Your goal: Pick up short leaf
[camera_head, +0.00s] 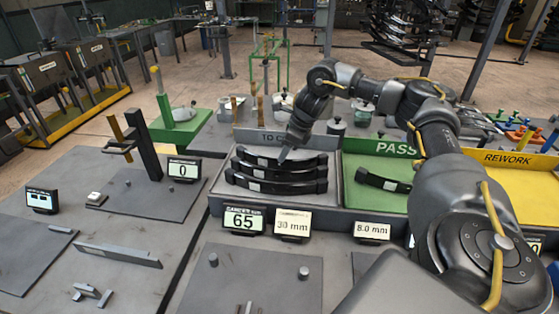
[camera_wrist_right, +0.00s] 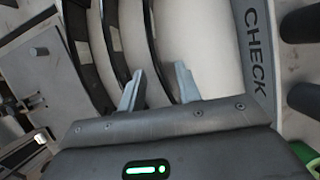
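Three dark curved leaves (camera_head: 275,187) lie one behind another in the grey TO CHECK tray (camera_head: 215,195), each with a pale label at its middle. I cannot tell which of them is the short leaf. My right gripper (camera_head: 283,154) is over the rearmost leaf (camera_head: 255,157), pointing down. In the right wrist view its two grey fingers (camera_wrist_right: 158,84) are apart, and the rearmost leaf (camera_wrist_right: 157,45) runs down toward the gap between them. Contact cannot be made out. Another dark leaf (camera_head: 383,181) lies in the green PASS tray (camera_head: 375,200). My left gripper is not in view.
A yellow REWORK tray (camera_head: 510,185) is at the right. Signs reading 65, 30 mm (camera_head: 292,224) and 8.0 mm stand before the trays. A grey plate with pegs (camera_head: 255,285) is in front. A dark upright post (camera_head: 143,145) stands at the left.

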